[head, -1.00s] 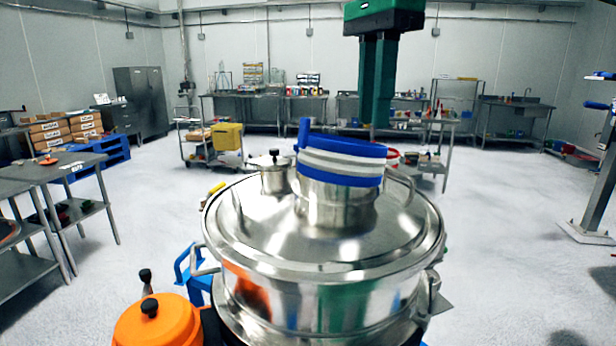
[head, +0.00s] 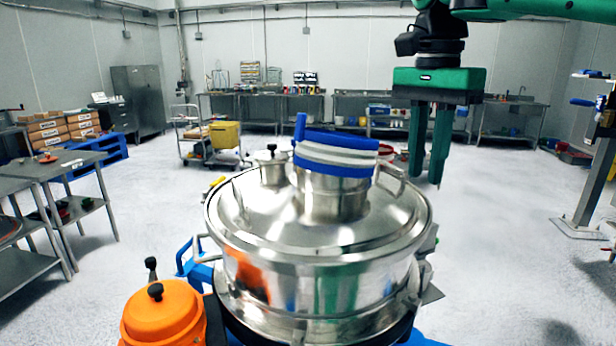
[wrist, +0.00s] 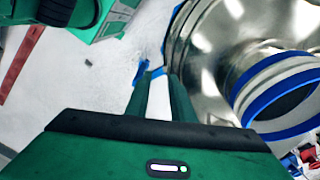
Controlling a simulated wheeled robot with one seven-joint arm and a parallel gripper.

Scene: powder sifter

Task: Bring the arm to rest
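My gripper (head: 425,176) hangs pointing down at the right of the head view, to the right of the steel sifter (head: 320,265) and clear of it. Its two green fingers have a gap between them with nothing in it. The fingers also show in the wrist view (wrist: 159,78), with white floor between them. The sifter has a domed lid and a short neck ringed by blue and white bands (head: 338,155). The neck's opening (wrist: 285,92) shows at the right of the wrist view.
An orange lidded container (head: 162,318) stands at the sifter's lower left. Steel tables (head: 65,165) are at the left. A cart with a yellow bin (head: 224,135) stands behind. A grey post stand (head: 590,180) is at the far right. The floor right of the sifter is open.

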